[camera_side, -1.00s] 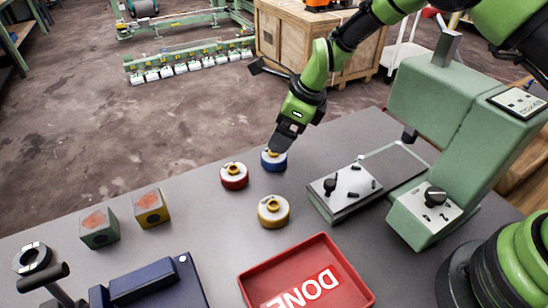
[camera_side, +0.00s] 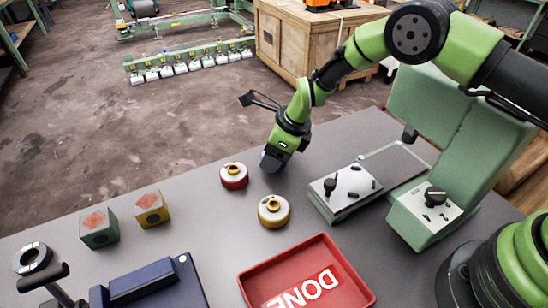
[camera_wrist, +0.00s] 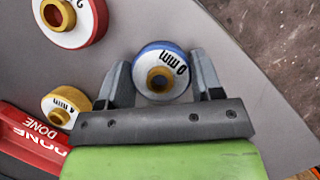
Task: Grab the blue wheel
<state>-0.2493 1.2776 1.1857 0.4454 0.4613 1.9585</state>
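The blue wheel (camera_wrist: 163,60), with a white top, a brass hub and dark lettering, sits between the two fingers of my gripper (camera_wrist: 163,78) in the wrist view. One finger stands close on each side of it. The fingers look spread, and I cannot tell whether they touch its rim. In the side view my gripper (camera_side: 274,158) is low over the grey table at the wheel's spot and hides nearly all of it.
A red wheel (camera_side: 234,176) stands just left of my gripper, and a yellow wheel (camera_side: 273,211) nearer the front. A red DONE tray (camera_side: 262,276) lies at the front. A green machine (camera_side: 440,120) stands to the right, with two cubes (camera_side: 125,218) at left.

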